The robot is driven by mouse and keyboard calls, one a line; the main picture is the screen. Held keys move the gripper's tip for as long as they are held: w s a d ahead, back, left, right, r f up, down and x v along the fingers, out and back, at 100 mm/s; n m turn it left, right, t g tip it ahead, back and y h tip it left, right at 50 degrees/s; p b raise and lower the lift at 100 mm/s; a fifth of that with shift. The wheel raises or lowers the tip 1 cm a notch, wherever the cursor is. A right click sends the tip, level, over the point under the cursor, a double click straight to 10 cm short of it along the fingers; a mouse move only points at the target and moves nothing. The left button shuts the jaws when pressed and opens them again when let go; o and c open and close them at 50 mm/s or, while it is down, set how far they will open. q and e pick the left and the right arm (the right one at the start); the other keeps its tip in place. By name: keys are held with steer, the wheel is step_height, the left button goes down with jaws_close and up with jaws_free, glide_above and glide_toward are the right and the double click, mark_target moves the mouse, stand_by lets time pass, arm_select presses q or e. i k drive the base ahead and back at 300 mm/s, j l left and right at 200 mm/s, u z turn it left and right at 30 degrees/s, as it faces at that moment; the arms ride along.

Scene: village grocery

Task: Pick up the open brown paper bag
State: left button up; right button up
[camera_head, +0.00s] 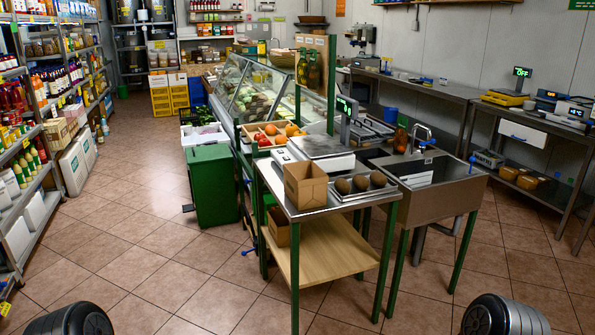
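An open brown paper bag (306,190) stands upright near the left front corner of a metal-topped table (325,206). Its open mouth faces up, and nothing is seen sticking out of it. Another brown bag or box (279,230) sits on the wooden lower shelf of the same table, partly hidden under the top. Only rounded dark parts of my arms show at the bottom left and bottom right edges. Neither gripper is in view, and nothing of mine touches the bag.
A steel sink (436,186) adjoins the table on the right. A green bin (213,188) stands at left. The tiled floor in front is clear.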

mark_target(306, 184)
steer(key=i+j+z, duration=0.1)
steer(key=i+z, duration=0.25)
steer(key=i, duration=0.15)
steer(key=i+j+z, duration=0.35)
steer(key=i, duration=0.15)
steer(key=i+j+z, duration=0.35)
steer(key=i, duration=0.15)
steer(key=l, duration=0.1)
